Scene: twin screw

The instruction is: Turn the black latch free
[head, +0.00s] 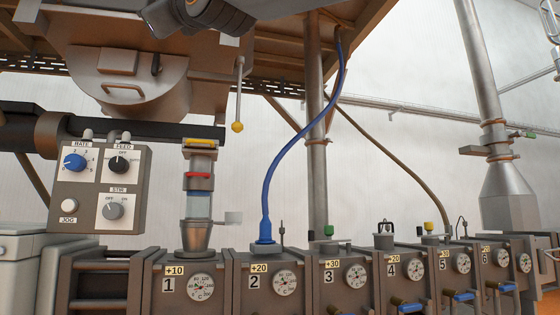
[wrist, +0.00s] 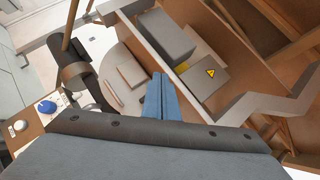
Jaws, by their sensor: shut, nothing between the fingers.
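The black latch (head: 156,63) is a small dark upright piece at the right side of a round grey hatch (head: 130,82) in the head view. The hatch has a curved handle (head: 122,90) to the left of the latch. In the wrist view the hatch (wrist: 112,68) lies just left of my fingers, and I cannot make out the latch there. My gripper (wrist: 158,82) shows as two blue fingers pressed together with nothing between them. They point toward the area beside the hatch. In the head view my dark arm crosses the top edge, and my fingertips are not clear there.
A control box (head: 99,188) with knobs stands below left. A thin lever with a yellow ball (head: 238,127) hangs right of the hatch. A blue hose (head: 272,175) drops to the numbered barrel units. In the wrist view a grey box with a yellow warning sign (wrist: 211,72) is close right.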

